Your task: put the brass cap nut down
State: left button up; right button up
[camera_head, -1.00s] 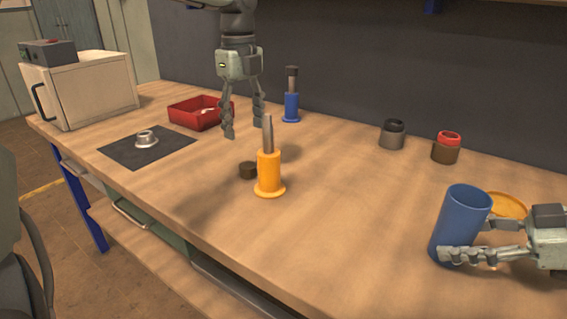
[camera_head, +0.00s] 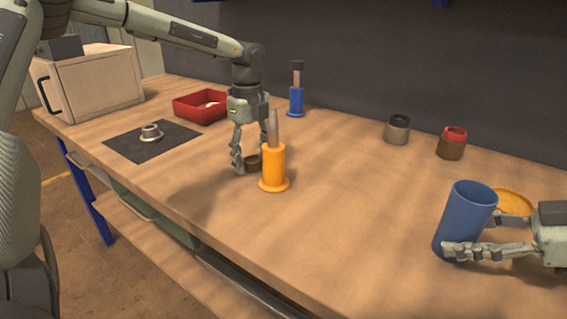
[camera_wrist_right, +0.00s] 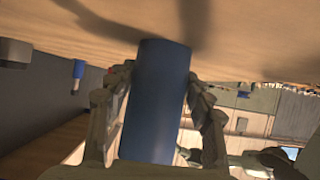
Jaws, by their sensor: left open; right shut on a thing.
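A small dark brown round piece (camera_head: 253,163) lies on the bench just left of an orange flanged stand (camera_head: 273,168); I cannot tell for sure that it is the brass cap nut. My left gripper (camera_head: 250,168) is open, pointing down, with its fingers on either side of this piece and low over the bench. My right gripper (camera_head: 470,240) is shut on a blue cylinder (camera_head: 465,218), upright or slightly tilted at the right of the bench. The blue cylinder also shows between the fingers in the right wrist view (camera_wrist_right: 157,100).
A dark mat (camera_head: 128,147) bears a silver flanged part (camera_head: 151,133). A red tray (camera_head: 192,109), a blue stand (camera_head: 296,101), a grey-brown jar (camera_head: 397,130) and a red-topped jar (camera_head: 452,145) stand behind. An orange disc (camera_head: 516,203) lies behind the blue cylinder. The bench centre is clear.

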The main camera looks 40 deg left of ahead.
aim_at(252, 159)
pick_arm(q)
jog(key=shift+c, duration=0.2)
jog(key=c, duration=1.1)
notch_tip(252, 159, up, 10)
jog(key=shift+r, duration=0.1)
